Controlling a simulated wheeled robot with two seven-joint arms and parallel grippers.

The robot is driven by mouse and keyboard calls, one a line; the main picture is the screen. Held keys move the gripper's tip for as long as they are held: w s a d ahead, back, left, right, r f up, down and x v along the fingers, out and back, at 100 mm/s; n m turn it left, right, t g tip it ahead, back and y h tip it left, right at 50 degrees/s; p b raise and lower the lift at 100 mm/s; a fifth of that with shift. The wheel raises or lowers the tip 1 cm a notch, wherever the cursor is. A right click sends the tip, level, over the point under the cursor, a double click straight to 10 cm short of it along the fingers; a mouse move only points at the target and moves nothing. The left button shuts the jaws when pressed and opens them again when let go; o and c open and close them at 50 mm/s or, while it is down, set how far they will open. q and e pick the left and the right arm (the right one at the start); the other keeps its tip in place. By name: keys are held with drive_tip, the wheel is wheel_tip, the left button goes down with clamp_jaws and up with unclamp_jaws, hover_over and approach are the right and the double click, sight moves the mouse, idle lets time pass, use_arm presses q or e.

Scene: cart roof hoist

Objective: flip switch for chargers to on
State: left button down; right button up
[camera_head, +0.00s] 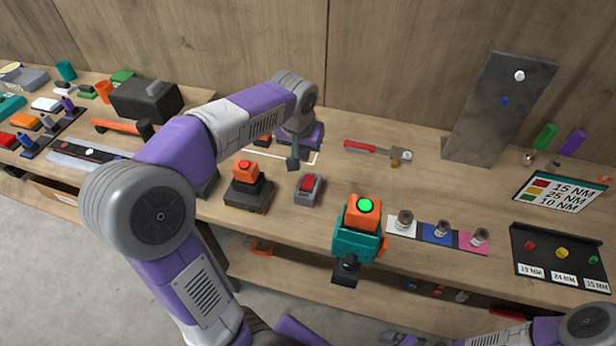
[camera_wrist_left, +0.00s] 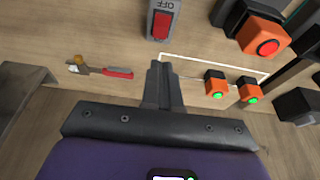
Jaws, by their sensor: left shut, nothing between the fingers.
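The switch (camera_head: 307,188) is a grey box with a red rocker, standing on the bench just in front of my left gripper. In the left wrist view the red rocker (camera_wrist_left: 160,25) shows beside a label reading OFF, upside down in that view. My left gripper (camera_head: 292,163) is shut and empty, pointing down behind and slightly left of the switch, apart from it in the picture. Its closed fingertips (camera_wrist_left: 157,66) are near the switch in the wrist view. Two orange blocks with green lights, one (camera_wrist_left: 215,86) and another (camera_wrist_left: 250,92), sit at a white outline. My right gripper is not in view.
An orange block with a red light (camera_head: 246,172) sits on a black base left of the switch. A teal tool with a green light (camera_head: 358,236) stands at the bench's front edge. A red-handled tool (camera_head: 375,150) lies behind. Bare wood surrounds the switch's right side.

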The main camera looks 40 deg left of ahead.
sight(309, 178)
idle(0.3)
use_arm(q)
drive_tip(key=b+x, duration=0.3)
drive_tip(key=x, duration=1.1)
drive_tip(key=shift+b, duration=0.3)
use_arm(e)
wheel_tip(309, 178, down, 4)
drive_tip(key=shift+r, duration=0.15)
